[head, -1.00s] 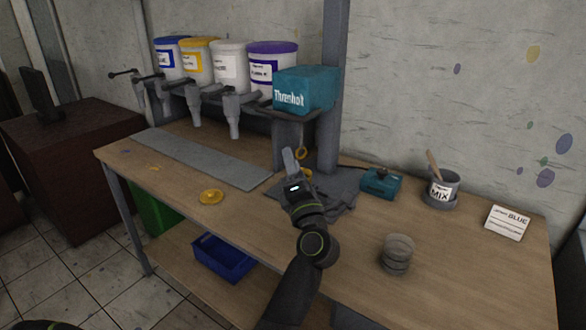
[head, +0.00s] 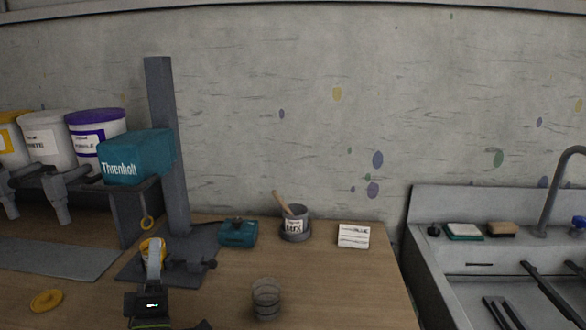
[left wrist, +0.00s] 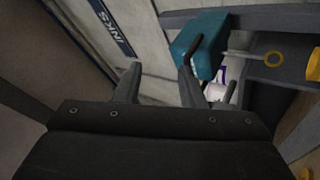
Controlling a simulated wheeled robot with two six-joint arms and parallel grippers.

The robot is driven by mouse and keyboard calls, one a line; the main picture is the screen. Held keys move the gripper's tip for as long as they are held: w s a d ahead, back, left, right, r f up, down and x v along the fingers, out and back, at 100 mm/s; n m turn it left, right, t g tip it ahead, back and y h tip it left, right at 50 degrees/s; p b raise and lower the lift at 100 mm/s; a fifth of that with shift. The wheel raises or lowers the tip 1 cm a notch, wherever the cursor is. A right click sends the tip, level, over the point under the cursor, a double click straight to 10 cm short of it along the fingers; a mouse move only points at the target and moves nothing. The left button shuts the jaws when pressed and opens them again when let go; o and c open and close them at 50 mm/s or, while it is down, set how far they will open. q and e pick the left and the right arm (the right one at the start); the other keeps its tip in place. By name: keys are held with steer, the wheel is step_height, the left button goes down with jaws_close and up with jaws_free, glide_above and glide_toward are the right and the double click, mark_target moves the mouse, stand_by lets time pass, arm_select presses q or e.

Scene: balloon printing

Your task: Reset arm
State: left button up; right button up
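My left gripper (head: 153,252) shows in the head view at the lower left, over the dark grey base of the press stand (head: 190,247). In the left wrist view its two fingers (left wrist: 158,78) stand apart with nothing held between them. A yellow round part (head: 146,244) shows just behind the fingertips in the head view; whether they touch cannot be told. My right gripper is not in view.
The teal Threnholt box (head: 137,157) and ink tubs (head: 97,138) stand at left. On the table are a teal box (head: 238,233), MIX pot (head: 294,224), label card (head: 353,236), clear cup (head: 266,298) and yellow disc (head: 46,300). A sink (head: 455,262) stands right.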

arm_select(q)
steer(key=s+d+f+m+g+h, duration=0.3)
steer(key=s+f+m+g+h, duration=0.2)
steer(key=f+m, duration=0.35)
steer(key=s+d+f+m+g+h, duration=0.3)
steer(key=s+f+m+g+h, duration=0.2)
steer(key=f+m, duration=0.4)
steer(key=s+a+f+g+y, duration=0.25)
steer(key=s+f+g, duration=0.2)
steer(key=s, duration=0.25)
steer(key=s+a+f+g+y, duration=0.25)
steer(key=s+a+f, duration=0.2)
steer(key=s, duration=0.25)
steer(key=s+a+f+g+y, duration=0.25)
steer(key=s+f+g, duration=0.2)
steer(key=s, duration=0.25)
step_height(320, 180, down, 27)
steer(key=s+a+h, duration=0.1)
steer(key=s+a, duration=0.1)
steer(key=a, duration=0.1)
steer(key=s+d+f+g, duration=0.1)
steer(key=s+f+g, duration=0.1)
steer(key=s+f, duration=1.2)
steer(key=shift+d+f+n+h, duration=0.15)
steer(key=shift+d+n+h, duration=0.2)
steer(key=shift+d+n, duration=0.1)
